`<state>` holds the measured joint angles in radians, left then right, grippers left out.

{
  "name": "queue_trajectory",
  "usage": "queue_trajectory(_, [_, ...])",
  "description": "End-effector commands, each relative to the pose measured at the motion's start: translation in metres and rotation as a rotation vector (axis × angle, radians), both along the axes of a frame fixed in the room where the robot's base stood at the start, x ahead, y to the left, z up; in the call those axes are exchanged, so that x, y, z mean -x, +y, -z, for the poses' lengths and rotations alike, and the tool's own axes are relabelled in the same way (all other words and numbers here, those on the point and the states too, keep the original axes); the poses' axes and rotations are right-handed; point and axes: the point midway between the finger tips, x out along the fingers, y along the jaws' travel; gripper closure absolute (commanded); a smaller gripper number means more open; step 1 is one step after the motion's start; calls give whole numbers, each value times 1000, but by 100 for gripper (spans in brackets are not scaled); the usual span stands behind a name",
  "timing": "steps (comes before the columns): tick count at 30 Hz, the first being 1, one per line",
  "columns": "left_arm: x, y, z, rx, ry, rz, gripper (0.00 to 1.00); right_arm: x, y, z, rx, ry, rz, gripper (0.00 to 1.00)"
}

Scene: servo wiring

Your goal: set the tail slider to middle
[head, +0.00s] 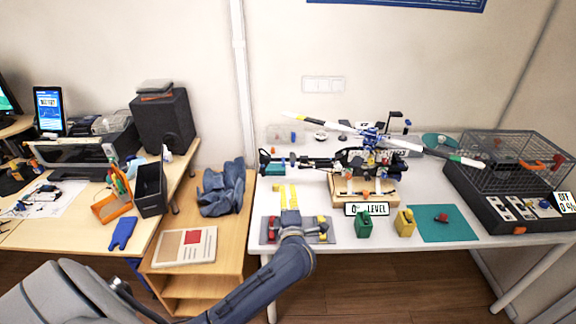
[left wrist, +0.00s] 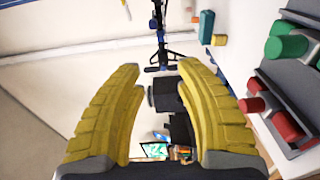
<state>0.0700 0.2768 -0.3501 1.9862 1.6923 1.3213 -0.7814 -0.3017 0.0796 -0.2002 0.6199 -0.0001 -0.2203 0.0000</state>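A model helicopter (head: 365,162) stands on a wooden stand on the white table, its tail boom (head: 300,162) pointing left; I cannot make out a tail slider on it for sure. My left gripper (head: 288,190) reaches up in front of the tail boom, over a grey panel (head: 262,232). The gripper and arm hide part of the panel. My right gripper is not in view.
A sign (head: 366,209), a green block (head: 364,226) and a yellow block (head: 404,223) stand before the helicopter. A teal mat (head: 452,232) and a wire cage (head: 520,155) are to the right. Red cylinders (left wrist: 287,125) sit at the right of the wrist view.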

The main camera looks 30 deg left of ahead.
Motion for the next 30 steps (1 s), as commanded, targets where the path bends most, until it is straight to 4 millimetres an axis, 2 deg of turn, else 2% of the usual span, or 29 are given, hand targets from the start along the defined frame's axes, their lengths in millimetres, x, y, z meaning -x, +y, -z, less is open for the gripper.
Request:
queue_trajectory(5, [-17, 14, 0, -3, 2, -5, 66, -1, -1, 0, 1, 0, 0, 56])
queue_trajectory(21, [-95, 72, 0, -3, 2, -7, 66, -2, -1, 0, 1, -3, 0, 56])
queue_trajectory(30, [-126, 93, 0, -2, 2, -5, 66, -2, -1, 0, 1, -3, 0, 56])
